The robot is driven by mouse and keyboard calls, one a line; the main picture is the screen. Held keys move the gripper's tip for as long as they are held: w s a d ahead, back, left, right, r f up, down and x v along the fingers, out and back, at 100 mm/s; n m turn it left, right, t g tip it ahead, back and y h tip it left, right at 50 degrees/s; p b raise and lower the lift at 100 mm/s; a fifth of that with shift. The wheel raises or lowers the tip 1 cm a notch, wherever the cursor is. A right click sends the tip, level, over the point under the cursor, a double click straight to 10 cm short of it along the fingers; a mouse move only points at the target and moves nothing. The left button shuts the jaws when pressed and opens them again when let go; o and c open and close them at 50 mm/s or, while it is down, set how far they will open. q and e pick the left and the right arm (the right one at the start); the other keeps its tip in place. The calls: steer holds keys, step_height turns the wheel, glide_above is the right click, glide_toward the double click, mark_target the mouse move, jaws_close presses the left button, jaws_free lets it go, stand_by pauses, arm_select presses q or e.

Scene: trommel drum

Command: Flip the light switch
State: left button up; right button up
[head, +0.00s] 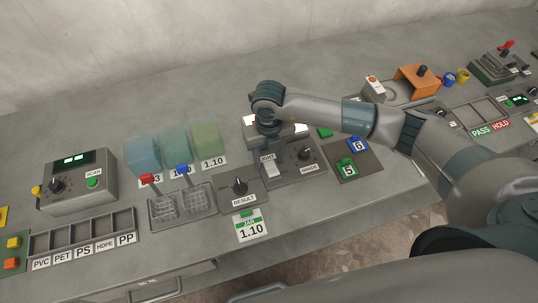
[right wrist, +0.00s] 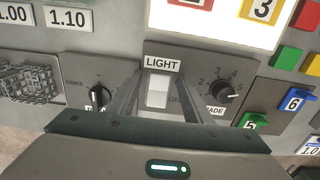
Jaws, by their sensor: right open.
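The light switch (right wrist: 157,91) is a white rocker on a grey plate, under a label reading LIGHT. It also shows in the head view (head: 270,169), just in front of my right gripper, with the label partly hidden. My right gripper (right wrist: 160,84) is open and empty, its two fingers on either side of the switch in the right wrist view. I cannot tell whether the fingers touch the plate. In the head view my wrist and arm cover most of this gripper. My left gripper is not in view.
A result dial (head: 239,186) is left of the switch and a shade dial (head: 305,153) is right of it. A lit white panel (right wrist: 215,18) lies behind. Green and blue numbered tags (head: 346,168) stand to the right. A grey scan box (head: 78,180) is at far left.

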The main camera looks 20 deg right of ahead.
steer(key=c, duration=1.1)
steer(key=shift+o, duration=0.2)
steer(key=shift+s+f+t+b, duration=0.2)
steer(key=shift+t+b, duration=0.2)
steer(key=shift+b, duration=0.35)
arm_select(q)
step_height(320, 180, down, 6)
steer(key=b, duration=0.5)
arm_select(e)
steer(key=t, duration=0.2)
steer(key=shift+s+t, duration=0.4)
steer(key=b, duration=0.1)
steer(key=t+b, duration=0.1)
steer(key=shift+s+r+b, duration=0.2)
steer(key=shift+r+b, duration=0.1)
steer(key=shift+r, duration=0.15)
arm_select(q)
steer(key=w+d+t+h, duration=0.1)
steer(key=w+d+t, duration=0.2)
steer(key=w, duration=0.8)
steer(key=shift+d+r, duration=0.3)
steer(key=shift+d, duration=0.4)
